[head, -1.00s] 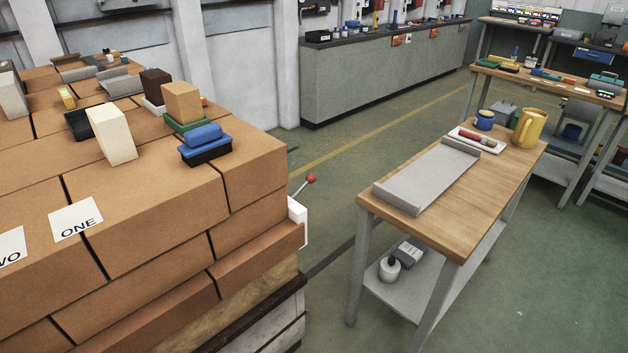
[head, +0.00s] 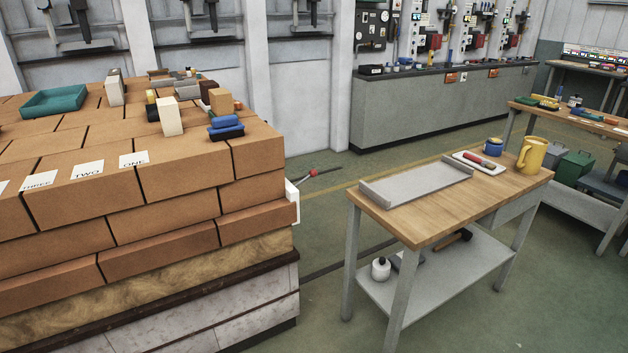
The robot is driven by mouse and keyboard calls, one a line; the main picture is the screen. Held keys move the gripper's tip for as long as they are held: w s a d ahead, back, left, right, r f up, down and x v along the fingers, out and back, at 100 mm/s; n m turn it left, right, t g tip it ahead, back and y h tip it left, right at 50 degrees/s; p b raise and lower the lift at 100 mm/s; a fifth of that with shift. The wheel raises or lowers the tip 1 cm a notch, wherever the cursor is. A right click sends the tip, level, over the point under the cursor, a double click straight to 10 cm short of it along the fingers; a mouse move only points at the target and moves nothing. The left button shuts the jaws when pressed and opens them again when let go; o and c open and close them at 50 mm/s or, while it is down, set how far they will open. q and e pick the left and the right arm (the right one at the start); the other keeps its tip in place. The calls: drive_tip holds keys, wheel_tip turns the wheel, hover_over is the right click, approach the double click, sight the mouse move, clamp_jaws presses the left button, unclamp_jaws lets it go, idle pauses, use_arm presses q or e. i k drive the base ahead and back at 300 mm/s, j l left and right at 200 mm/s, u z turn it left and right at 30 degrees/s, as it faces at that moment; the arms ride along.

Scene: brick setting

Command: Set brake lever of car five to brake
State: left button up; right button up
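A brake lever with a red knob (head: 313,173) sticks out at the right end of the brick-loaded car (head: 255,285). Its thin rod runs from behind a white plate (head: 292,199) at the stack's corner. The lever's lower part is hidden behind the bricks. Paper labels on the bricks read ONE (head: 134,160), TWO (head: 88,170) and THREE (head: 38,181); another is cut off at the left edge. I see no label FIVE, and cannot tell which car this lever belongs to. Neither gripper is in view.
A wooden-topped table (head: 440,215) with a grey tray (head: 415,181), a yellow jug (head: 531,154) and a blue cup (head: 493,146) stands at the right. Green floor (head: 320,225) lies open between it and the stack. A long grey counter (head: 440,107) stands behind.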

sight(313, 173)
drive_tip(key=i+l, duration=1.9)
